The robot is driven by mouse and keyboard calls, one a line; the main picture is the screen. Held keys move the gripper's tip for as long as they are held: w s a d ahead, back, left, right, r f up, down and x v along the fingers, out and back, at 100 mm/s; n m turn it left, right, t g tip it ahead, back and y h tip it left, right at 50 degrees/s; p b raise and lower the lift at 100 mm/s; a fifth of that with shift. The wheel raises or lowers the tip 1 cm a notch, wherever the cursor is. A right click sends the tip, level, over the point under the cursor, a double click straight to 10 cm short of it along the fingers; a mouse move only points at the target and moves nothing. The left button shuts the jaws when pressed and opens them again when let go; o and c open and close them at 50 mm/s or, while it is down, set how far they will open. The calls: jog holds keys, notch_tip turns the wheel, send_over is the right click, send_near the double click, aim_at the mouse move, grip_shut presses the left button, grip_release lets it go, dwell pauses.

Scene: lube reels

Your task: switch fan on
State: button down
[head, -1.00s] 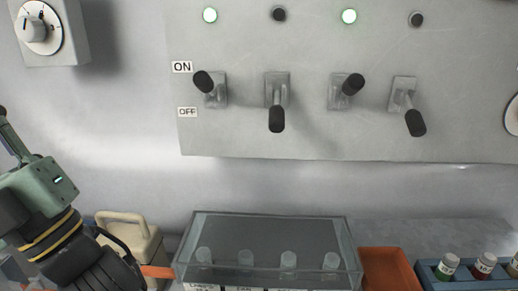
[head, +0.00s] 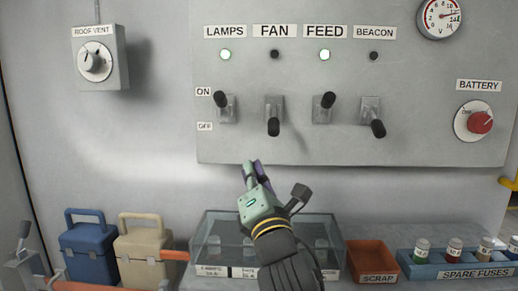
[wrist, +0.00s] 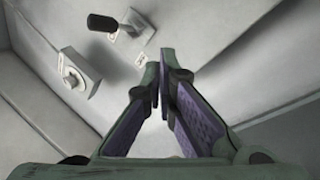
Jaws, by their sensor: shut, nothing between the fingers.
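The fan switch (head: 274,115) is the second lever on the grey panel, under the FAN label (head: 273,31). Its black handle points down, toward the OFF level, and the small lamp (head: 275,56) above it is dark. My gripper (head: 250,165) is shut and empty, just below the panel's lower edge, below and left of the fan lever and apart from it. The wrist view shows the closed fingers (wrist: 162,70) pointing at the panel. A black lever handle (wrist: 102,23), apparently the lamps switch, shows there at the upper left.
The lamps switch (head: 221,100) and feed switch (head: 327,101) flank the fan lever, both up with green lights. The beacon switch (head: 377,127) is down. A clear-lidded box (head: 215,235), scrap tray (head: 371,257) and fuse rack (head: 455,270) stand below. The wall strip beneath the panel is clear.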

aim_at(274, 121)
jog(key=shift+w+d+f, duration=0.1)
jog(key=shift+d+f, duration=0.1)
jog(key=shift+d, duration=0.1)
jog(key=p+x, duration=0.4)
jog(key=x, duration=0.6)
jog(key=d, duration=0.1)
jog(key=d+r, duration=0.1)
jog(key=s+d+p, duration=0.1)
jog(key=shift+d+r, duration=0.25)
jog(key=shift+r, duration=0.15)
jog(key=shift+s+r, duration=0.1)
jog(key=shift+r, duration=0.1)
